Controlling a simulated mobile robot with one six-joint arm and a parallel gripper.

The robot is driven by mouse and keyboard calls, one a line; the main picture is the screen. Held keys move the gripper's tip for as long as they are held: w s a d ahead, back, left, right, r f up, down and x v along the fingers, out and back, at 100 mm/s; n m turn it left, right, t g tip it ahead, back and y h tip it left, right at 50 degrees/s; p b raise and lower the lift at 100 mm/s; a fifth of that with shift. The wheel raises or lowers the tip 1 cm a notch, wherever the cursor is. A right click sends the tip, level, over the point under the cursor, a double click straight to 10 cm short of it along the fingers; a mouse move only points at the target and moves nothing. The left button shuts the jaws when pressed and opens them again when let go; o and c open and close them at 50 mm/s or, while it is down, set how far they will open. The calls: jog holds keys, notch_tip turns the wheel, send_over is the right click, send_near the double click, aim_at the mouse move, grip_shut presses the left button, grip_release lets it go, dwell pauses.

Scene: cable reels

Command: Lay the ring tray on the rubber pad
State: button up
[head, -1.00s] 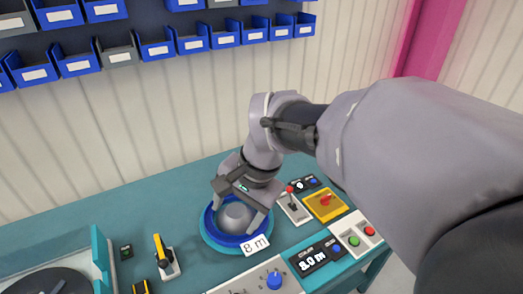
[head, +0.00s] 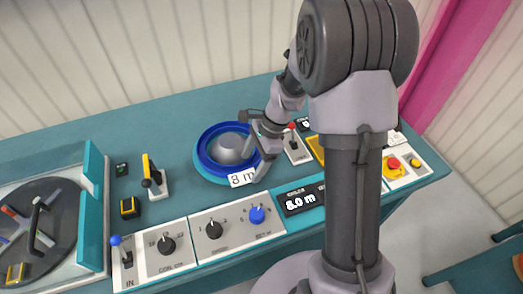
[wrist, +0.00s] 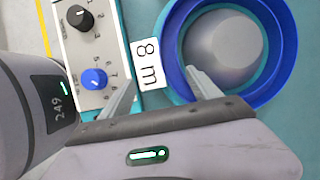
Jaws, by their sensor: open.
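A blue ring-shaped tray (head: 208,163) sits on the teal bench around a grey dome (head: 230,149). A teal round rim (head: 199,172) shows below it. A white "8 m" tag (head: 242,178) is at its front. The tray (wrist: 286,75) and tag (wrist: 148,64) also show in the wrist view. My gripper (head: 259,163) is open and empty at the tray's right side. In the wrist view my gripper (wrist: 163,88) has one finger at the tray's near wall and the other beyond the tag; contact is unclear. I cannot make out a separate rubber pad.
A control panel (head: 190,240) with knobs runs along the bench front, beside an 8.0 m display (head: 300,201). A yellow-handled lever (head: 155,180) stands left of the tray. A dark turntable (head: 62,210) is at far left. The bench behind the tray is clear.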

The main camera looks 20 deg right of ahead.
jog(key=shift+b+x, duration=0.35)
jog(key=shift+x, duration=0.85)
grip_shut()
jog(key=shift+r+p, duration=0.7)
jog(key=shift+r+p, duration=0.35)
jog(key=shift+r, duration=0.05)
